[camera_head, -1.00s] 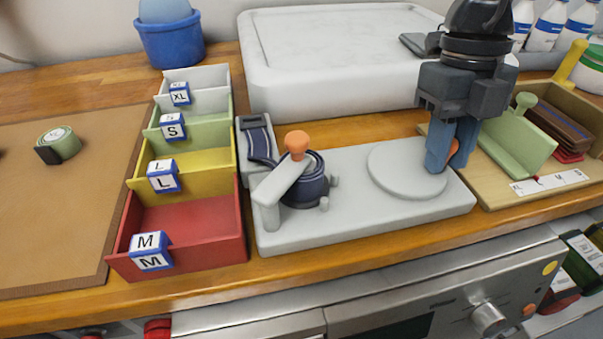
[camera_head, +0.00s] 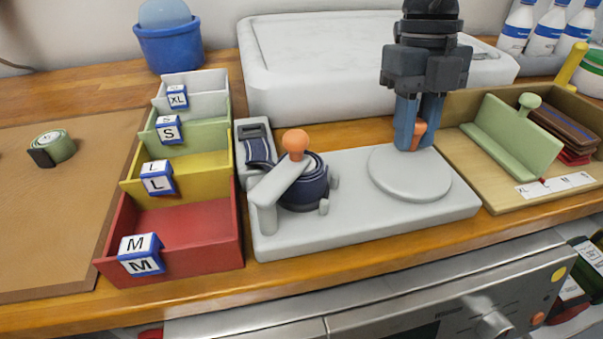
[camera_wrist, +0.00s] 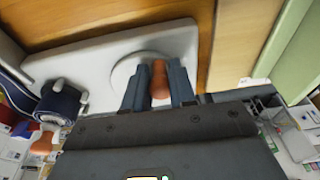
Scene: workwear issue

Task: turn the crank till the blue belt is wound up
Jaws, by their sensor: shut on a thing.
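The winder's pale grey base (camera_head: 350,225) lies on the counter. At its right is the round crank disc (camera_head: 405,188) with an orange handle (camera_head: 419,130) near its back edge. My gripper (camera_head: 418,138) comes down from above and is shut on this handle; the wrist view also shows the orange handle (camera_wrist: 159,82) between the two fingers. The dark blue belt (camera_head: 309,190) is coiled on the left part of the base, under a grey arm (camera_head: 279,188) with an orange knob (camera_head: 296,142). A flat stretch of belt (camera_head: 260,151) runs from the coil into a grey guide at the left.
Colored bins (camera_head: 200,225) with size labels stand close on the left. A white slab (camera_head: 340,75) lies behind the winder. A wooden tray (camera_head: 490,190) with a green divider stands on the right. A rolled green belt (camera_head: 58,147) rests on the brown mat.

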